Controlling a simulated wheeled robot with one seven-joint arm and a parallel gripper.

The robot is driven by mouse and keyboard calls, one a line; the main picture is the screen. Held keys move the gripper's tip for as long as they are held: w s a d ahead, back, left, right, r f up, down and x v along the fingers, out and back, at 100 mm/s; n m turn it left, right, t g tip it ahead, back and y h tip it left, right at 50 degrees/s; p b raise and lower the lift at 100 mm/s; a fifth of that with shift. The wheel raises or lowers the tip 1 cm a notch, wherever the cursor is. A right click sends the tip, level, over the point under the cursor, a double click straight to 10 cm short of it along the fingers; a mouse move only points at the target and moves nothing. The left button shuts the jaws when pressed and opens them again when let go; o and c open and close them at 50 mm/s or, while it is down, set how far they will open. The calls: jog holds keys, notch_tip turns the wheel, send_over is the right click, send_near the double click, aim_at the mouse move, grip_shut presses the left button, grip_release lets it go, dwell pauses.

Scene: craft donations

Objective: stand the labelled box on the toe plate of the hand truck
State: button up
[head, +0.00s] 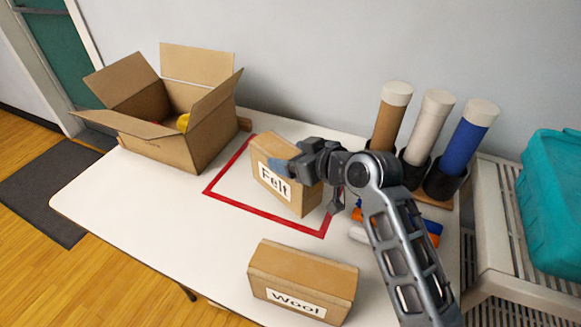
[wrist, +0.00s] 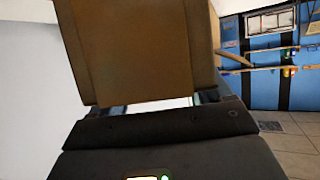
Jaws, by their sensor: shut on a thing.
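A brown cardboard box with a white "Felt" label (head: 299,195) is upright inside a red taped outline on the white table. My gripper (head: 290,168) is shut on this box near its top edge. I cannot tell whether the box is still touching the table. In the wrist view the brown side of the box (wrist: 130,50) fills the middle, just beyond the dark gripper body. A second box, labelled "Wool" (head: 304,272), lies at the table's front edge, apart from my gripper. The hand truck and its toe plate are not in view.
An open carton (head: 190,150) with colourful items stands at the back left. Upright rolls (head: 430,125) stand in dark holders at the back right, with orange and blue items partly behind my arm. A teal bin (head: 552,200) sits on a shelf at the right. The table's left front is clear.

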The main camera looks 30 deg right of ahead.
jog(key=shift+w+a+f, duration=0.1)
jog(key=shift+f, duration=2.05)
jog(key=o, duration=1.7)
